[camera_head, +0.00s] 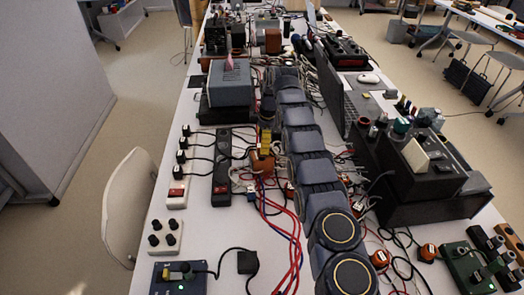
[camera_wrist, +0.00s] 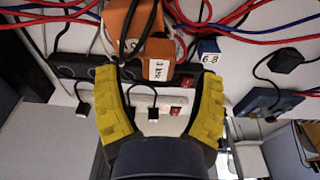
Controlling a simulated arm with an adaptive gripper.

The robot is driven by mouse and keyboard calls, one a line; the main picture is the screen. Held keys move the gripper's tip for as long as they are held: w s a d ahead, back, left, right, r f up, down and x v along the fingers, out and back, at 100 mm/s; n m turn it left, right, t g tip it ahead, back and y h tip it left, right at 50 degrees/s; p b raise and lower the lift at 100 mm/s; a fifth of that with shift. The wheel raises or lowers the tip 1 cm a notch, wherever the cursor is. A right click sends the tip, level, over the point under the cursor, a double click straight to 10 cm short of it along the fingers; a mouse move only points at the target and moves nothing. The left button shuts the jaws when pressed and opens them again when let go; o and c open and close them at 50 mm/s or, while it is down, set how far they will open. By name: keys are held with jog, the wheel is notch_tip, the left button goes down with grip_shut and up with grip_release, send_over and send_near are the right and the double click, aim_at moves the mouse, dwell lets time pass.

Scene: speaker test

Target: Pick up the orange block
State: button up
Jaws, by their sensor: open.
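My gripper (camera_head: 265,142) shows its yellow fingers over the middle of the long white table in the head view. In the wrist view my gripper (camera_wrist: 160,76) is open, its two ridged yellow fingers wide apart with nothing held between them. A small orange block (camera_wrist: 160,61) with a white label lies near the opening between the fingertips. A larger orange piece (camera_wrist: 132,22) with a dark cable across it sits just behind it. Orange also shows just below my gripper in the head view (camera_head: 262,164); there I cannot tell the two pieces apart.
Red and blue cables (camera_head: 287,222) run close by. A black power strip (camera_head: 221,165) lies to the left. A blue block (camera_wrist: 208,48) labelled 6.8 sits to the right in the wrist view. A grey box (camera_head: 230,82) and an open laptop (camera_head: 330,92) stand farther back.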

jog(key=f, duration=0.5)
jog(key=shift+a, duration=0.2)
grip_shut()
